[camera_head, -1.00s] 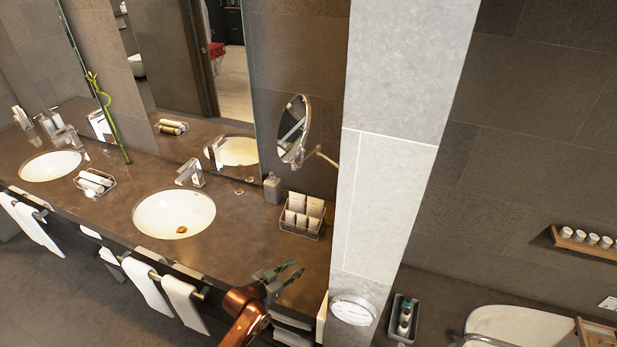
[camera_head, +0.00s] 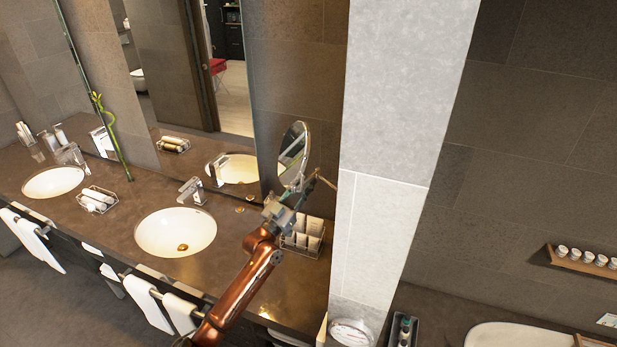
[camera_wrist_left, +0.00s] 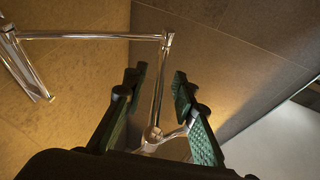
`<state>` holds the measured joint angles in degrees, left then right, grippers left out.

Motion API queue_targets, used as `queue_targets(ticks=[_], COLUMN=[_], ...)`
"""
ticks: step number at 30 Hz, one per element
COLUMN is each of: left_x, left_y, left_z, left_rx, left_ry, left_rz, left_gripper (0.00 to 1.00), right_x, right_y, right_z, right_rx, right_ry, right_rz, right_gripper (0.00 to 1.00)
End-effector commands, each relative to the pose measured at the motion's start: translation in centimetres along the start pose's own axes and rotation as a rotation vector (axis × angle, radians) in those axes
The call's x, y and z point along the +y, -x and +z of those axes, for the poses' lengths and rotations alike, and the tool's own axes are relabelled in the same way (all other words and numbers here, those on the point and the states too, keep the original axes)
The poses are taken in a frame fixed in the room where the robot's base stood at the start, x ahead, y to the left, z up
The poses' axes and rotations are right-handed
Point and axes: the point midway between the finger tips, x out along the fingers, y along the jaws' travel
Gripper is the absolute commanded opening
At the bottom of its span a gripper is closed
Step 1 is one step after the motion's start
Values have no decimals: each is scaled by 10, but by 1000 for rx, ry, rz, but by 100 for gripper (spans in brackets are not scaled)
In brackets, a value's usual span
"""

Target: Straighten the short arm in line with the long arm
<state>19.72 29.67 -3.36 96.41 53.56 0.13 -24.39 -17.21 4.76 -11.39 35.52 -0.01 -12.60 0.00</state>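The round mirror (camera_head: 293,153) hangs in front of the wall at the end of a chrome arm (camera_head: 325,181). In the left wrist view one chrome bar (camera_wrist_left: 95,36) runs across the top to an elbow joint (camera_wrist_left: 168,36). A second bar (camera_wrist_left: 160,85) bends down from that joint, nearly at a right angle, to a forked pivot (camera_wrist_left: 152,134). My left gripper (camera_head: 287,207) is just below the mirror. In the wrist view its fingers (camera_wrist_left: 159,78) are apart, one on each side of the second bar, with visible gaps. My right gripper is out of view.
A pale tiled pillar (camera_head: 385,150) rises close on the right.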

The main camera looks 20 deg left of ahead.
Motion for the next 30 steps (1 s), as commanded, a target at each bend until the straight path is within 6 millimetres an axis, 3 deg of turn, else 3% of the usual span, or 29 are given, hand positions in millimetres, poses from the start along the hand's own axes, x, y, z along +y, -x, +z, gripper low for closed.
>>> queue_targets(ticks=[6, 14, 25, 30], left_x=[0, 0, 0, 0], left_y=[-18, -19, -18, -18], left_z=[0, 1, 1, 1], left_rx=[0, -1, -1, -1], left_ry=[-1, -1, -1, -1], left_rz=[0, 0, 0, 0], left_gripper=[25, 25, 1, 0], right_x=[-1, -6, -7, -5], right_y=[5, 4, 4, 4], right_z=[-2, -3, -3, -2], right_rx=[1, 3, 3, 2], right_ry=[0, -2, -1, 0], right_rz=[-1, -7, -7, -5], right_gripper=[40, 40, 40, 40])
